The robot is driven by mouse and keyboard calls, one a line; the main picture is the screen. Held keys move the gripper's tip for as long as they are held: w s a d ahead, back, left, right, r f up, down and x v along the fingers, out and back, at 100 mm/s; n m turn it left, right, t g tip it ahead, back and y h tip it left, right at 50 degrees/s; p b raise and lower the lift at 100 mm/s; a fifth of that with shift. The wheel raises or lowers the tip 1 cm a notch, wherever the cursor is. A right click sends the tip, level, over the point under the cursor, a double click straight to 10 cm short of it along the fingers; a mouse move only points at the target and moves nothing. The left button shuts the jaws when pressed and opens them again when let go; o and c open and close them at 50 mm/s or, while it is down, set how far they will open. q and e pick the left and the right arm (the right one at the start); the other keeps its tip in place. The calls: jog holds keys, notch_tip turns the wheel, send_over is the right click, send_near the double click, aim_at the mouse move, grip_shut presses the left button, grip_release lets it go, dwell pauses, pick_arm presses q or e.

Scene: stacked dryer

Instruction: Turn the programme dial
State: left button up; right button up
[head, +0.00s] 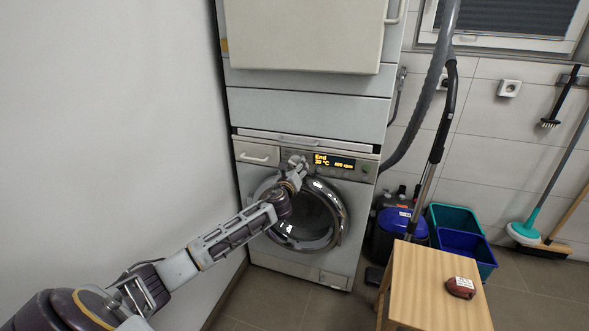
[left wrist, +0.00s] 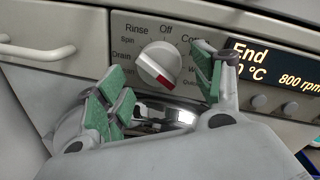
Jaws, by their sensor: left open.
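The programme dial (left wrist: 158,66) is a round white knob on the washer's panel. It shows clearly in the left wrist view, with a red mark on its lower right part. Printed labels around it include Rinse, Spin, Drain and Off; those at the right are partly hidden by a finger. My left gripper (left wrist: 162,74) is open, with green-padded fingers on either side of the dial and no clear contact. In the head view my left gripper (head: 294,173) is at the panel and largely covers the dial. My right gripper is out of view.
The lit display (head: 334,161) reads End and 800 rpm, right of the dial. The drawer handle (left wrist: 50,50) is at the left. The round glass door (head: 315,222) is below. A wooden stool (head: 425,275) with a small red object (head: 461,288) stands at front right.

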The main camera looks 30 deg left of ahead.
pick_arm(q)
jog(key=shift+w+a, duration=0.15)
jog(key=shift+w, duration=0.35)
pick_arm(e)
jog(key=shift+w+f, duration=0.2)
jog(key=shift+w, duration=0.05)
pick_arm(q)
jog(key=c, duration=1)
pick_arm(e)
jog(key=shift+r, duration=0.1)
